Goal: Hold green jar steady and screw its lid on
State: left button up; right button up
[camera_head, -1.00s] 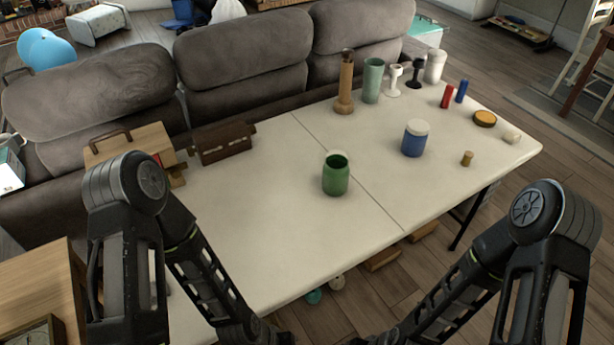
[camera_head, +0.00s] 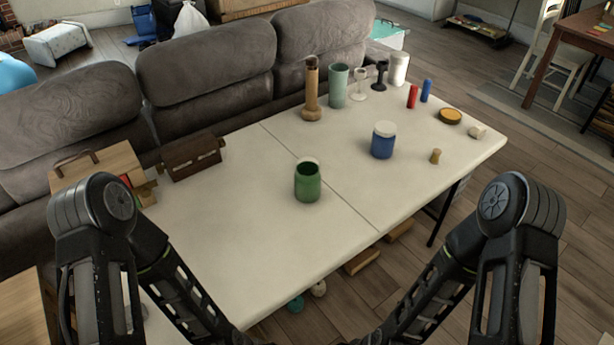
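The green jar (camera_head: 307,186) stands upright near the middle of the white table, its open mouth showing. A whitish round piece, likely its lid (camera_head: 308,160), shows just behind the jar's rim. It is partly hidden by the jar, and I cannot tell if it touches it. Both my arms come in from the lower corners and run down past the bottom edge, so neither gripper is in view. Nothing of mine touches the jar.
The white table (camera_head: 240,230) has a blue jar with a white lid (camera_head: 383,141) right of the green jar. A cork-coloured piece (camera_head: 435,156), a wooden mill (camera_head: 311,92) and a green cup (camera_head: 338,86) stand farther off. A brown box (camera_head: 191,157) sits left. The table's front is clear.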

aim_at(308, 178)
jog(key=u, duration=0.45)
jog(key=k+l+u, duration=0.1)
jog(key=l+u, duration=0.35)
jog(key=k+l+u, duration=0.1)
jog(key=l+u, duration=0.3)
jog(key=k+l+u, duration=0.15)
jog(key=u, duration=0.3)
jog(key=k+l+u, duration=0.1)
jog(key=k+l, duration=0.55)
jog(key=l, duration=0.15)
